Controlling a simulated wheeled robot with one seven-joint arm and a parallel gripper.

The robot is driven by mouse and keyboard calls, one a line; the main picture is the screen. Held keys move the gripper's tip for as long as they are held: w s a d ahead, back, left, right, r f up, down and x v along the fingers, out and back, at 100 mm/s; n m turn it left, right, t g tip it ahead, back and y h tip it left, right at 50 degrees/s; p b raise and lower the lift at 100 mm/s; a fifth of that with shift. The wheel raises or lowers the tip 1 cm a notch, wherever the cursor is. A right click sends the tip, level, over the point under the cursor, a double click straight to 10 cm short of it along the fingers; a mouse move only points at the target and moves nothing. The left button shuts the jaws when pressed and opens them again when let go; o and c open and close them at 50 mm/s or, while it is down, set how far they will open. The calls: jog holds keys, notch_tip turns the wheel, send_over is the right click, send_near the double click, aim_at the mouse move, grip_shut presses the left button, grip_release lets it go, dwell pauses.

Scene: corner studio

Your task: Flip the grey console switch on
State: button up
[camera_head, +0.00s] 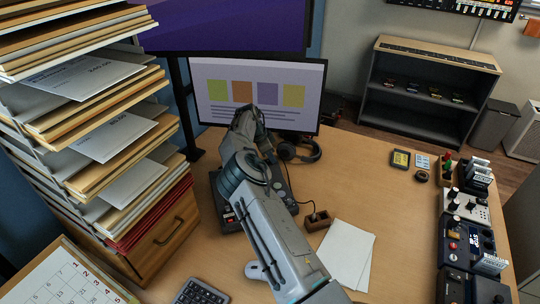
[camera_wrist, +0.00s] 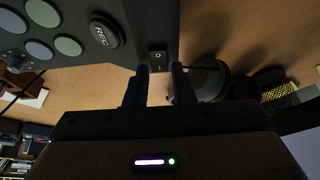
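The grey console (camera_head: 230,217) lies on the desk below my arm, which hides much of it in the head view. In the wrist view the console (camera_wrist: 146,22) fills the top, with a REC button (camera_wrist: 105,31) and several round pads. The console switch (camera_wrist: 157,58) is a small black rocker with pale marks, near the console's edge; I cannot tell which way it is set. My gripper (camera_wrist: 160,76) is open and empty, its two fingertips just below the switch in the picture, one toward each side. Whether they touch the console is unclear. The head view does not show the fingers clearly.
A monitor (camera_head: 257,92) and headphones (camera_head: 298,150) stand behind the console. A tall stack of paper trays (camera_head: 100,120) is close on the left. White sheets (camera_head: 343,255) lie right of my arm.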

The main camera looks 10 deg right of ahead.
grip_shut()
jog(key=shift+d+f+y+b, duration=0.15)
jog(key=shift+d+y+b, duration=0.15)
jog(key=shift+y+b, duration=0.45)
jog(key=shift+d+g+y, duration=0.1)
jog(key=shift+g+y, duration=0.2)
jog(key=shift+y, duration=0.45)
jog(key=shift+o, duration=2.4)
grip_release()
notch_tip(320, 180, up, 14)
jog(key=a, duration=0.2)
jog(key=shift+s+f, duration=0.1)
jog(key=shift+f, duration=0.05)
